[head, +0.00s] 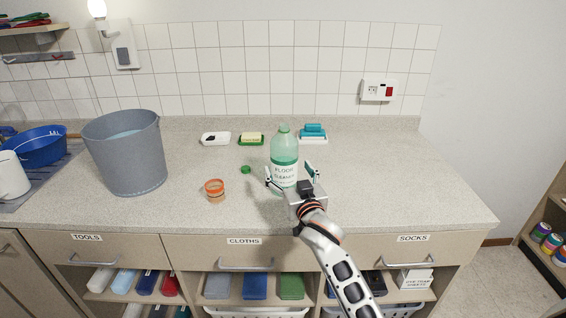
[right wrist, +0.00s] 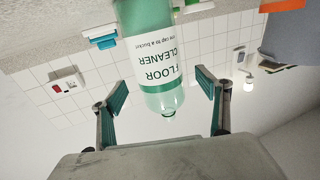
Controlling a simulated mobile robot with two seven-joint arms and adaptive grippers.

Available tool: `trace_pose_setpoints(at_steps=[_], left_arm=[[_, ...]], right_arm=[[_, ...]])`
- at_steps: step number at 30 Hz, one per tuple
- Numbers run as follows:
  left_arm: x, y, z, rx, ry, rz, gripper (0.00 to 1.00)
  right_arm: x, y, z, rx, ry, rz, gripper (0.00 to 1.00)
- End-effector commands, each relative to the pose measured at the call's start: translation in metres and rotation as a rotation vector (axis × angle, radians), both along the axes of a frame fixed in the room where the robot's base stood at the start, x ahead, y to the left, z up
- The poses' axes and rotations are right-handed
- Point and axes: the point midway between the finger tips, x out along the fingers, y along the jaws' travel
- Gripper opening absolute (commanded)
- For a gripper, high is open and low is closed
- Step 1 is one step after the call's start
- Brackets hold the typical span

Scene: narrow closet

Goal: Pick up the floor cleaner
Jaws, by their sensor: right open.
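The floor cleaner (head: 284,150) is a clear bottle with green liquid and a white label, standing upright on the counter. My right gripper (head: 290,174) is open, with one finger on each side of the bottle's lower part in the head view. In the right wrist view, which is upside down, the floor cleaner (right wrist: 160,55) shows between the two spread green-padded fingers (right wrist: 163,85). I see gaps between the fingers and the bottle there. My left gripper is not in view.
A grey bucket (head: 125,155) stands left on the counter (head: 400,180). Soap dishes (head: 251,139) and a blue sponge (head: 313,131) sit behind. The counter's right side is clear.

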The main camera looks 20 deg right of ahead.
Motion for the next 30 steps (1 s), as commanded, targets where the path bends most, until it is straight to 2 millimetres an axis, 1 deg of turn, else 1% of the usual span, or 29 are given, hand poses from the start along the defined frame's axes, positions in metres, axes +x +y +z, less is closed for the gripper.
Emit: trace_pose_setpoints(at_steps=[4, 9, 12, 16, 23, 24, 26, 27, 29, 30], left_arm=[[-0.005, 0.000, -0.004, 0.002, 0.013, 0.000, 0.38], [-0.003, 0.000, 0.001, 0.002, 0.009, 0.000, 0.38], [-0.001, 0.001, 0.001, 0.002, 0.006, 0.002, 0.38], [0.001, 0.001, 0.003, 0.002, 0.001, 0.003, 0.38], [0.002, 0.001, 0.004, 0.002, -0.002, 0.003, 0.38], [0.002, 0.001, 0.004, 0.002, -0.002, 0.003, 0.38], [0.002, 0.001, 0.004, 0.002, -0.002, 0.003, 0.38], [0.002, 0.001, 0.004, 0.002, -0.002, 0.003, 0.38], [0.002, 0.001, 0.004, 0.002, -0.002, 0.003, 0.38], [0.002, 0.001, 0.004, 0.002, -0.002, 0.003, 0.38]], right_arm=[[0.015, -0.001, 0.002, -0.003, 0.000, -0.001, 0.75], [0.040, -0.004, 0.008, -0.004, -0.001, -0.001, 0.75], [0.051, -0.004, 0.006, -0.003, 0.000, -0.001, 0.75], [0.058, -0.004, 0.005, -0.002, 0.001, -0.001, 0.75], [0.059, -0.004, 0.005, -0.001, 0.001, 0.000, 0.75], [0.059, -0.004, 0.005, -0.001, 0.001, 0.000, 0.65], [0.059, -0.004, 0.005, -0.001, 0.001, 0.000, 0.49], [0.059, -0.004, 0.005, -0.002, 0.001, 0.000, 0.39], [0.059, -0.004, 0.005, -0.002, 0.001, 0.000, 0.23], [0.058, -0.004, 0.005, -0.002, 0.001, 0.000, 0.13]])
